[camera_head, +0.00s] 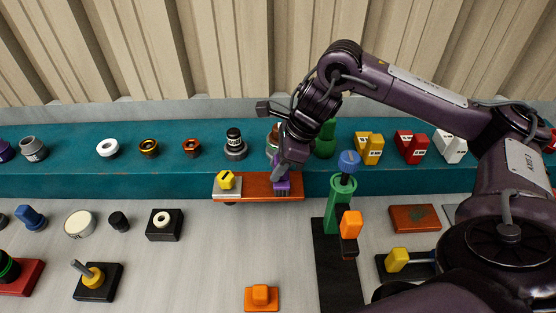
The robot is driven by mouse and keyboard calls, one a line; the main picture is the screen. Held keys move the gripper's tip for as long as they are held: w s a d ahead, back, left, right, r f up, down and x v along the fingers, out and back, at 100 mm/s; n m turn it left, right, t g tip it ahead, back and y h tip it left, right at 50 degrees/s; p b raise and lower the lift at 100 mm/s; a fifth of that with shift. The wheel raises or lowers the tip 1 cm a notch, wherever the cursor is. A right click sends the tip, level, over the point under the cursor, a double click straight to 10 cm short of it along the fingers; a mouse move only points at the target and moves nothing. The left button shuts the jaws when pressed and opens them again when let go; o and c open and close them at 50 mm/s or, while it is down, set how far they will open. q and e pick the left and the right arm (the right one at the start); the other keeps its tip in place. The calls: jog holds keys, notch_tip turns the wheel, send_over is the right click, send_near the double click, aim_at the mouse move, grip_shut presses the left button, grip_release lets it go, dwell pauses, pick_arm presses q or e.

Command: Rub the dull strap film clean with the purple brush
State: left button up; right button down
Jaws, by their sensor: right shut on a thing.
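My right gripper (284,171) points down over the front edge of the teal shelf and is shut on the purple brush (283,188). The brush is upright, and its lower end is at the right part of an orange-brown strip (256,187), close to or touching it. The grey left end of the strip carries a yellow block (227,180) with a dark mark. I cannot make out a dull film on the strip; the gripper and brush hide part of it. My left gripper is not in view.
The teal shelf (80,185) holds rings, knobs and coloured blocks. A green post with a blue knob (348,162) stands close right of the brush. An orange block (261,297), a brown plate (415,218) and several fittings lie on the grey surface.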

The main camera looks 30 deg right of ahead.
jog(key=shift+w, duration=0.15)
jog(key=shift+w+d+f, duration=0.1)
jog(key=shift+w+d, duration=0.5)
jog(key=shift+w, duration=0.2)
jog(key=shift+s+a, duration=0.3)
jog(key=shift+s, duration=0.35)
jog(key=shift+s+a, duration=0.25)
jog(key=shift+s, duration=0.1)
jog(key=shift+w, duration=0.1)
